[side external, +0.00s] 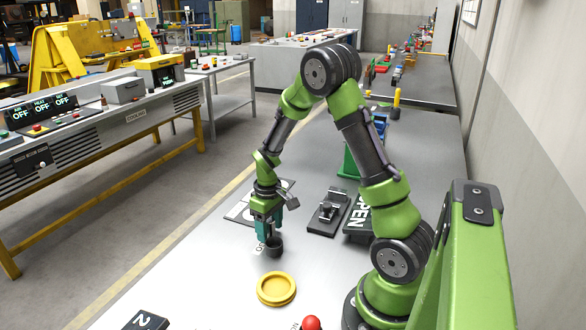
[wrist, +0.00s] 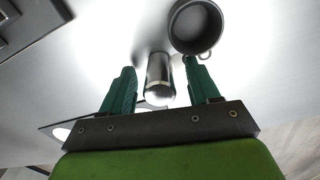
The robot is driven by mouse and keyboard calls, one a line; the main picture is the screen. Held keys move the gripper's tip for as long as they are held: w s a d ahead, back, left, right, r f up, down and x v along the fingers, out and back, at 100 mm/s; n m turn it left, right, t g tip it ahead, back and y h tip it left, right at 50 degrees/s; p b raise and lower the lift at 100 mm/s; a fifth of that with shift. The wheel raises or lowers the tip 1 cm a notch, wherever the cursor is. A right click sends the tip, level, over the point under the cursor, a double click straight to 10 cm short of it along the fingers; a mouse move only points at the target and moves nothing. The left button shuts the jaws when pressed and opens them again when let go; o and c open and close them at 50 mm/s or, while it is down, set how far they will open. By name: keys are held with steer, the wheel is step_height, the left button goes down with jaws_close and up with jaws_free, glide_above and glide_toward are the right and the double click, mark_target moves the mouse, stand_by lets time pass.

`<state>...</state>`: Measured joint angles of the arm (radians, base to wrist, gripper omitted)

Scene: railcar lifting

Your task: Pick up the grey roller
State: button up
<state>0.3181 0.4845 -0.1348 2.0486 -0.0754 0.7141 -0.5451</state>
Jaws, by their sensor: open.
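The grey roller (wrist: 159,82) is a shiny metal cylinder in the wrist view. It lies between the two green fingers of my open gripper (wrist: 161,74), with a visible gap on each side. In the side view my gripper (side external: 267,232) points down close to the table, and I cannot make out the roller there. A dark grey cup (wrist: 196,27) with a small ring on its rim stands just beyond the right fingertip. The cup also shows beside my fingers in the side view (side external: 273,249).
A yellow round dish (side external: 276,289) and a red knob (side external: 312,323) are nearer the camera. A black fixture (side external: 328,212) and a black OPEN sign (side external: 358,218) stand right of my gripper. The grey table (side external: 200,275) is clear left of the dish.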

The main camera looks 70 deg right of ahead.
steer(key=shift+c, duration=0.2)
jaws_close()
stand_by(0.3)
